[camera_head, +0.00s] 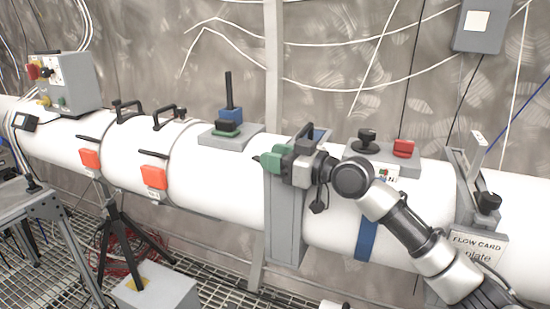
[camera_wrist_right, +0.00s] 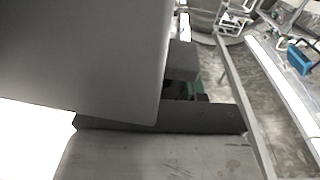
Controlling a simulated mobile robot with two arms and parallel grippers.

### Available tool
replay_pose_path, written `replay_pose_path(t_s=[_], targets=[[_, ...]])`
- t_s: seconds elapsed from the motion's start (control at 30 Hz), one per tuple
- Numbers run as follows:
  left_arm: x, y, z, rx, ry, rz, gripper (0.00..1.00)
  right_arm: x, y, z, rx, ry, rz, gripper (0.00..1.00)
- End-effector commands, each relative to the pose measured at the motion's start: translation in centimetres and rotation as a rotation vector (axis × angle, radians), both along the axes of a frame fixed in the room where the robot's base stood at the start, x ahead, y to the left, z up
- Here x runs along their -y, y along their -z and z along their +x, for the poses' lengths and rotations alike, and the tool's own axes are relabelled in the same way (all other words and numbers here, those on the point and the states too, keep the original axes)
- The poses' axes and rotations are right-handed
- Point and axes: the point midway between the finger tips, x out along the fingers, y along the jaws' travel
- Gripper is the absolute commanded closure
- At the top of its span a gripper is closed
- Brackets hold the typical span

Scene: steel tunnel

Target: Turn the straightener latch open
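My right gripper (camera_head: 283,163) is at the grey upright flange (camera_head: 284,225) around the white pipe, reaching in from the right. A green part (camera_head: 268,159), which seems to be the straightener latch, shows right at its fingertips. A dark handle (camera_head: 305,131) stands just behind the gripper. In the right wrist view a large grey surface fills the upper left, and a bit of green (camera_wrist_right: 196,88) shows between a dark block and a dark bar. Whether the fingers are closed on the green part is hidden. My left gripper is not in view.
The white pipe (camera_head: 225,183) runs across the view. Two orange-red latches (camera_head: 153,177) with black levers sit on it at left. A red-knobbed box (camera_head: 404,148) and a card holder (camera_head: 478,245) stand at right. A tripod (camera_head: 118,235) stands on the grated floor.

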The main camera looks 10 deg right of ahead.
Motion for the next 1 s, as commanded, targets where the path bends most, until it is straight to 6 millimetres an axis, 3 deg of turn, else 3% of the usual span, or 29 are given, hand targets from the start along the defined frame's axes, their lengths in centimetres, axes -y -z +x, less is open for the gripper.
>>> replay_pose_path(t_s=[0.03,0.17,0.47,0.8,1.0], targets=[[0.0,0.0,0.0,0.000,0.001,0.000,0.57,0.0,0.0,0.0,0.001,0.001,-0.001,0.54],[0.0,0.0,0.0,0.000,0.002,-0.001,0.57,0.0,0.0,0.0,0.000,0.001,0.000,0.37],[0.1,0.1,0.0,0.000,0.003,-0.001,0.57,0.3,0.0,-0.2,0.001,0.001,0.000,0.37],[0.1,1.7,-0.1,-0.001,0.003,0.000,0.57,4.2,0.3,-3.7,0.001,0.003,-0.001,0.37],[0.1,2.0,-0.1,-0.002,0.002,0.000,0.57,5.4,0.1,-5.0,-0.001,0.001,-0.001,0.37]])
